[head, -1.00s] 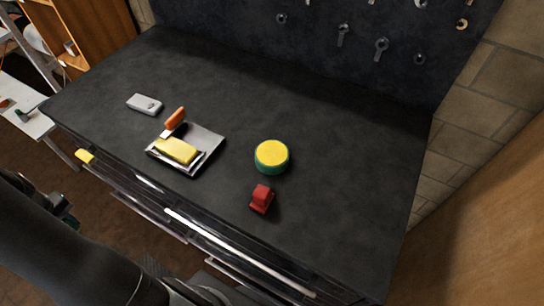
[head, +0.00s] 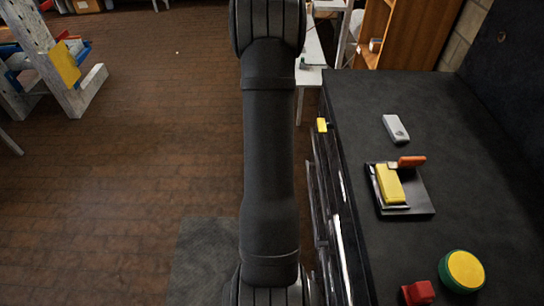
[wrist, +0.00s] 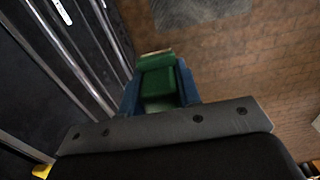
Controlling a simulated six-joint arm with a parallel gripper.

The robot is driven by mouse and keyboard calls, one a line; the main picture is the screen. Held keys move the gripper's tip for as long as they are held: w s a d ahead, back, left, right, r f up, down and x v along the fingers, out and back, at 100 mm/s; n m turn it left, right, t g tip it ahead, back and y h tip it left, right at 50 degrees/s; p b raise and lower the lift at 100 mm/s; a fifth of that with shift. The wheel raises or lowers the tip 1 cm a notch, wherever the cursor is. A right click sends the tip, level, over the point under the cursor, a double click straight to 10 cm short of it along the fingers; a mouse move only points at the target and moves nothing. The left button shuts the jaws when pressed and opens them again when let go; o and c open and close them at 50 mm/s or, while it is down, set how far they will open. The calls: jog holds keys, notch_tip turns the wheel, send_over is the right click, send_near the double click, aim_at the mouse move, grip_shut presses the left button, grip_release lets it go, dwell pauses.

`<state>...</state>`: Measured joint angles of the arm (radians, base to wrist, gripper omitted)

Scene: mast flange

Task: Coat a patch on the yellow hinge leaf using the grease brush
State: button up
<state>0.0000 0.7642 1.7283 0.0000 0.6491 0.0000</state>
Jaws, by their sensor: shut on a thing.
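In the wrist view, my gripper (wrist: 159,92) has its blue fingers shut on a green block-like piece with a thin tan edge at its far end. This looks like the grease brush (wrist: 157,76); its bristles cannot be made out clearly. It is held over open floor beside the bench front, touching nothing visible. In the head view, a yellow plate, likely the hinge leaf (head: 64,62), stands on a white-and-blue frame at the upper left. My arm fills the middle of the head view, and my gripper does not show there.
The dark bench (head: 480,130) is at the right. On it are a tray (head: 421,206) with a yellow block and orange-handled tool, a grey box (head: 396,129), a green tin with a yellow top (head: 463,271) and a red object (head: 418,293). The wooden floor (head: 130,150) at left is clear.

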jog(key=d+r, duration=0.6)
jog(key=d, duration=0.2)
jog(key=d+r+m, duration=0.1)
jog(key=d+r, duration=0.5)
jog(key=d, duration=0.2)
jog(key=d+r+m, duration=0.1)
jog(key=d+r, duration=0.6)
jog(key=d, duration=0.2)
jog(key=shift+w, duration=0.3)
jog(key=s+d+r+m, duration=0.1)
jog(key=s+d+r, duration=0.25)
jog(key=d, duration=0.25)
jog(key=r+m, duration=0.1)
jog(key=m, duration=1.4)
send_over(463, 269)
jog(key=shift+f, duration=2.85)
jog(key=shift+f, duration=0.6)
